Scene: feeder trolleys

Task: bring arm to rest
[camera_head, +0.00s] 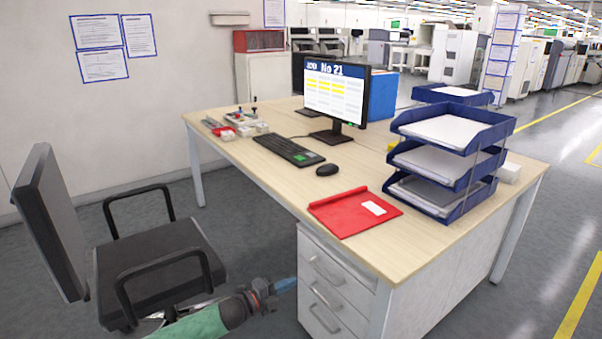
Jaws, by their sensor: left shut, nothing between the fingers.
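My left gripper (285,285) is at the lower middle of the head view, with its arm coming in from the bottom left. Its blue fingers are shut with nothing between them. It is low, in front of the white drawer unit and to the right of the chair seat, below the desk top. I cannot tell whether it touches the drawers. My right gripper is not in view.
A desk (265,171) carries a monitor (336,92), keyboard (287,149), mouse (327,170), red folder (345,215) and blue letter trays (455,135). The drawer unit (330,290) stands under it. A black chair (150,262) is at left. Floor at right is clear.

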